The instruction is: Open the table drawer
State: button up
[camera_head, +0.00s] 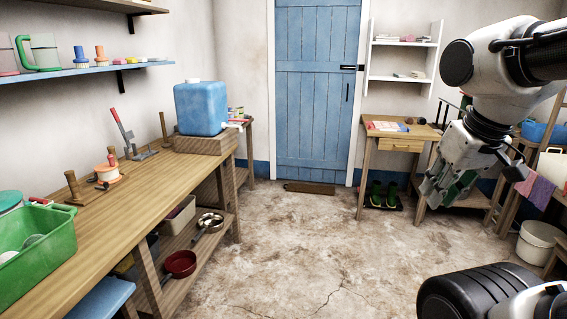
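A small wooden table (367,158) stands at the back, right of the blue door. Its drawer (401,145) has a pale wooden front under the tabletop, and this front looks flush with the table, so the drawer appears shut. Any handle is too small to make out clearly. My gripper (440,193) hangs from my arm at the right, pointing down and to the left. It is much nearer the camera than the table and apart from the drawer, and it overlaps the table's right side in the picture. The spread of its fingers is unclear, and nothing is clearly seen in it.
A long wooden workbench (115,205) with a green bin (40,250) and a blue water container (201,108) runs along the left. Green boots (383,194) stand under the table. A white bucket (538,243) is at the right. The middle of the stone floor (300,245) is clear.

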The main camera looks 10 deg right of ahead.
aim_at(384, 144)
jog(key=i+l+z, duration=0.4)
jog(key=i, duration=1.3)
jog(key=i+z, duration=0.35)
jog(key=i, duration=1.4)
